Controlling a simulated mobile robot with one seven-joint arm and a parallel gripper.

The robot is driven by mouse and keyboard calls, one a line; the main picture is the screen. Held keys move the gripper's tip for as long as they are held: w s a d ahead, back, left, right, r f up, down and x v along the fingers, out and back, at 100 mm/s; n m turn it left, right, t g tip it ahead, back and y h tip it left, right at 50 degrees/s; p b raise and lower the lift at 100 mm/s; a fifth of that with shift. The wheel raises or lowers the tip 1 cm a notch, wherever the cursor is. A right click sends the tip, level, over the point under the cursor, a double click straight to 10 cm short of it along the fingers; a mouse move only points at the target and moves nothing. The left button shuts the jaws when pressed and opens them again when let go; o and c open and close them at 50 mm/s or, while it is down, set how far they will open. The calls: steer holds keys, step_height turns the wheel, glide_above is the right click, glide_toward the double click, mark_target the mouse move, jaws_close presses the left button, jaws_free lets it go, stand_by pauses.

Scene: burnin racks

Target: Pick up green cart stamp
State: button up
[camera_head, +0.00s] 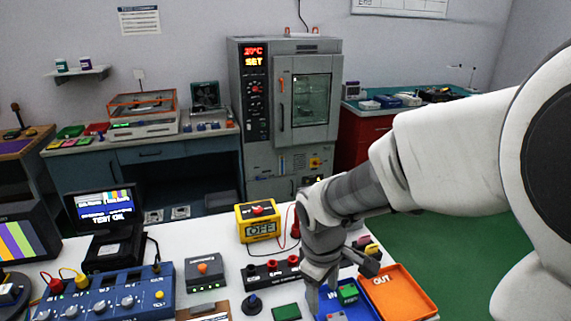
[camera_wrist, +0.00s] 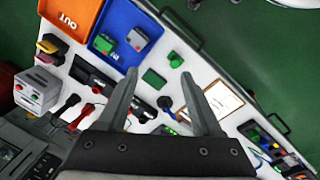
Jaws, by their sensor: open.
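A green block (camera_wrist: 152,77) lies flat on the white bench top beside the blue tray, and it also shows at the bottom edge of the head view (camera_head: 286,312). A second green block (camera_wrist: 104,42) lies in the blue tray (camera_wrist: 119,18). I cannot tell for sure which one is the green cart stamp. My gripper (camera_wrist: 160,73) is open and empty above the bench; the loose green block shows between its fingertips. In the head view my gripper (camera_head: 341,284) partly covers the blue tray.
An orange OUT tray (camera_head: 403,292) is right of the blue one. A blue knob (camera_head: 252,303), a clipboard (camera_wrist: 222,98), a black terminal box (camera_head: 272,272) and a yellow meter (camera_head: 258,222) stand close by. An oven (camera_head: 290,110) is at the back. Green floor is free.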

steer(key=w+a+f+n+g+y, duration=0.1)
steer(key=w+a+f+n, duration=0.15)
steer(key=a, duration=0.25)
steer(key=f+b, duration=0.1)
steer(key=f, duration=0.4)
steer(key=f+b, duration=0.1)
steer(key=f, duration=0.5)
steer(key=f+b, duration=0.1)
steer(key=f, duration=0.5)
steer(key=shift+s+d+f, duration=0.2)
steer(key=shift+s+f, duration=0.05)
steer(key=shift+s, duration=0.15)
jaws_close()
